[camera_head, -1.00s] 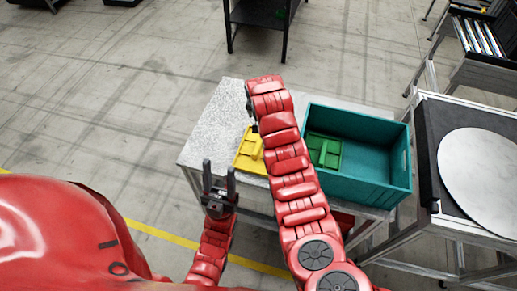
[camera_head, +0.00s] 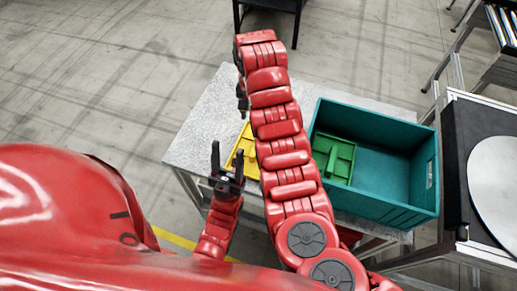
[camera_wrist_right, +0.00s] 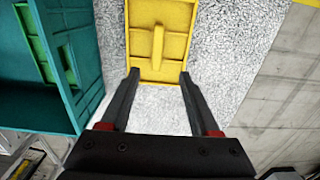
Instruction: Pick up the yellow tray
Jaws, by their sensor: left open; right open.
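The yellow tray (camera_head: 240,152) lies on the grey speckled tabletop, left of the teal crate. My right arm covers much of it in the head view. The right wrist view shows the tray (camera_wrist_right: 158,50) with a raised bar handle along its middle. My right gripper (camera_wrist_right: 158,74) is open and empty, its fingertips at the tray's near end in that picture; I cannot tell its height above the table. My left gripper (camera_head: 227,150) is open and empty, its fingers pointing up the picture near the table's front edge, left of the tray.
A teal crate (camera_head: 395,132) stands on the table (camera_head: 200,130), holding a green tray (camera_head: 340,160). The crate also shows in the right wrist view (camera_wrist_right: 85,70). A stand with a round grey plate (camera_head: 495,180) is at the right. The tabletop left of the yellow tray is clear.

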